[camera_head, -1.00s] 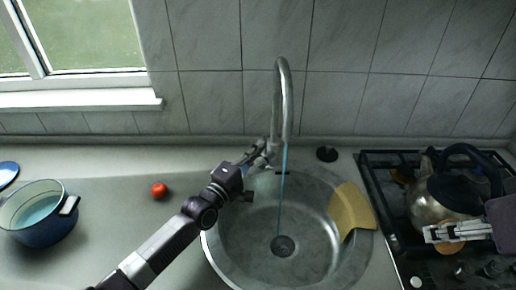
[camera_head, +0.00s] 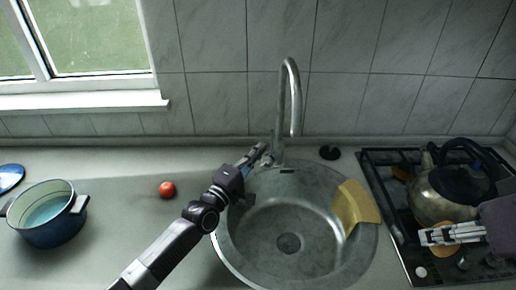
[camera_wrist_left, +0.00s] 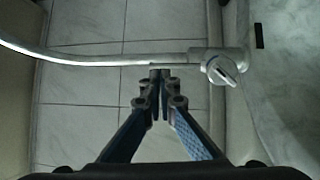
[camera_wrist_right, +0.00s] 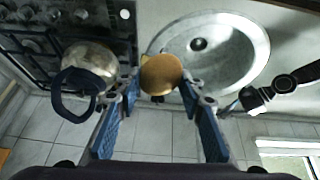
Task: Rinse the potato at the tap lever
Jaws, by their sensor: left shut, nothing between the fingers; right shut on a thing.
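The tap (camera_head: 291,85) rises behind the round sink (camera_head: 225,250), and no water stream shows below its spout. My left gripper (camera_head: 262,153) is shut and empty beside the tap base. In the left wrist view, the tap lever (camera_wrist_left: 226,73) is just right of the closed fingertips (camera_wrist_left: 160,75); I cannot tell whether they touch it. My right gripper (camera_head: 438,235) is shut on the brown, round potato (camera_wrist_right: 160,73) and holds it over the stove's front, to the right of the sink. The potato is partly hidden by the fingers in the head view.
A kettle (camera_head: 440,197) stands on the stove (camera_head: 392,205), close to my right gripper. A yellow piece (camera_head: 357,207) lies over the sink's right rim. A red tomato (camera_head: 167,189) and blue pot (camera_head: 55,228) are on the left counter. A black stopper (camera_head: 329,152) lies behind the sink.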

